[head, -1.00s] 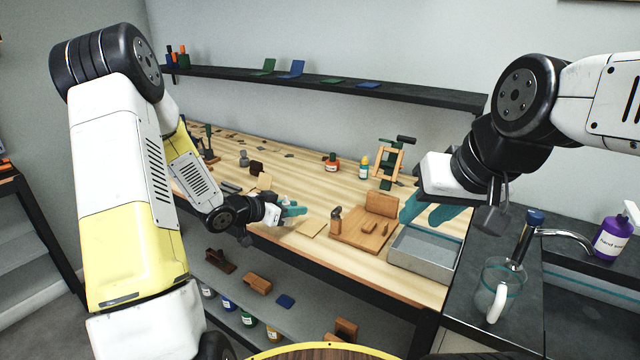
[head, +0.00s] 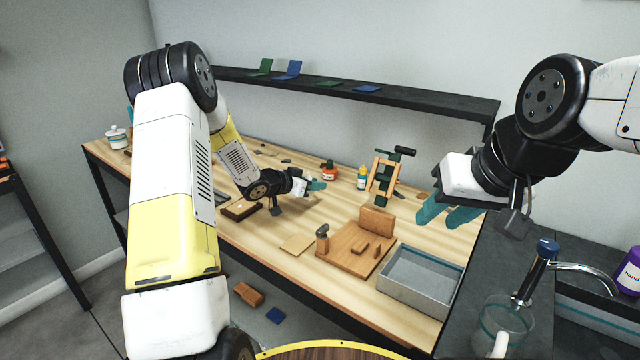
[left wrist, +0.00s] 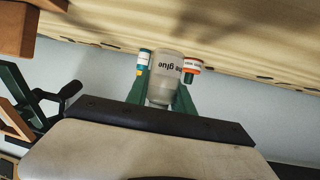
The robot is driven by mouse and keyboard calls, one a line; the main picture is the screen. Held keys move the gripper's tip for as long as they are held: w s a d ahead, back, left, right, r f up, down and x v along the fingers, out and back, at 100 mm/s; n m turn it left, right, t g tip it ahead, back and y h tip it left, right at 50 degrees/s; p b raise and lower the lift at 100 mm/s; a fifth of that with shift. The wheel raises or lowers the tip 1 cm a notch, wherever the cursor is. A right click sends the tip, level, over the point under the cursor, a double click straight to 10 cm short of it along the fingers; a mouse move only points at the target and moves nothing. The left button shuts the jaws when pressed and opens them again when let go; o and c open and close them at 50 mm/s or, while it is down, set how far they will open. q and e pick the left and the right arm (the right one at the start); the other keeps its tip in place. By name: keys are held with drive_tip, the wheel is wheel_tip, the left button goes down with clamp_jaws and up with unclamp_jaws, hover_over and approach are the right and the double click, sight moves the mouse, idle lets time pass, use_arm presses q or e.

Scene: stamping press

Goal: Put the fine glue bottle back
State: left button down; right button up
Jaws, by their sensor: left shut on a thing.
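My left gripper (head: 316,186) is above the workbench, in front of the bottles at the back. In the left wrist view its green fingers (left wrist: 160,98) are shut on a pale, translucent glue bottle (left wrist: 164,78), whose label reads "glue" upside down. I cannot make out this bottle in the head view. Past it in the wrist view are a teal bottle with a yellow band (left wrist: 143,62) and an orange-and-white one (left wrist: 192,67). My right gripper (head: 446,216) is open and empty above the bench's right end.
A wooden clamp frame (head: 383,178) stands right of the yellow-capped bottle (head: 362,178) and the orange bottle (head: 329,171). A wooden board (head: 340,260) with blocks and a grey tray (head: 412,297) lie nearer. A dark shelf (head: 430,100) runs above.

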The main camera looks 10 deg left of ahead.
use_arm(q)
drive_tip(key=w, duration=0.6)
drive_tip(key=shift+a+f, duration=0.25)
drive_tip(key=shift+a, duration=0.15)
drive_tip(key=shift+f, duration=1.8)
drive_tip(key=c, duration=1.1)
unclamp_jaws()
drive_tip(key=shift+f, duration=0.1)
